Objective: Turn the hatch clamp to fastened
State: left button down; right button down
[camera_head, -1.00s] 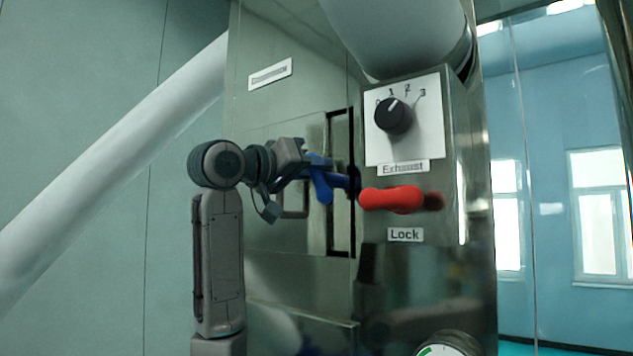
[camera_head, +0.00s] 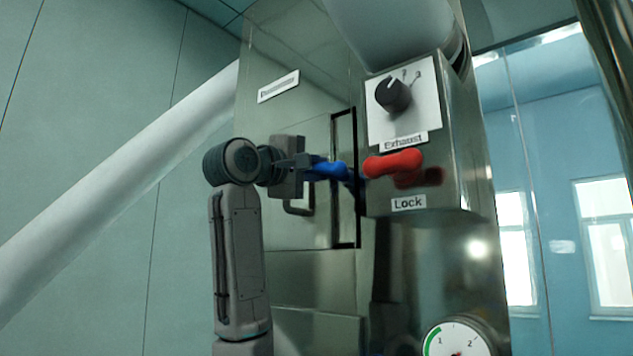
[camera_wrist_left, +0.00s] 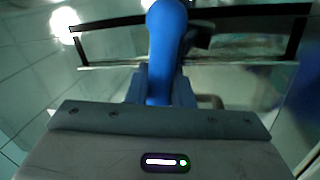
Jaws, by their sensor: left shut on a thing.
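The hatch clamp is a blue handle (camera_head: 331,169) at the right edge of the hatch in the head view. It lies roughly horizontal there, its free end toward the left. In the left wrist view the blue handle (camera_wrist_left: 165,45) runs from the top centre down between the fingers. My left gripper (camera_head: 309,164), reaching in from the left, is shut on the handle; its fingers also show in the wrist view (camera_wrist_left: 159,92). The head view partly hides the grip. My right gripper is not in view.
A red lock handle (camera_head: 393,163) sits just right of the clamp, above the Lock label (camera_head: 408,203). The exhaust knob (camera_head: 392,95) is above it. A hatch handle (camera_head: 297,207) is below my gripper. A gauge (camera_head: 458,340) is at the bottom right.

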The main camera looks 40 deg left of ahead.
pick_arm(q)
jog(key=shift+f+n+y+b, duration=0.3)
jog(key=shift+n+b, duration=0.55)
jog(key=shift+n, duration=0.75)
jog(key=c, duration=1.3)
grip_release()
jog(key=shift+s, duration=0.1)
jog(key=shift+s+f+b, duration=0.2)
jog(key=shift+s+b, duration=0.15)
jog(key=shift+b, duration=0.2)
jog(key=b+v, duration=0.4)
jog(key=v, duration=0.5)
jog(key=shift+s, duration=0.4)
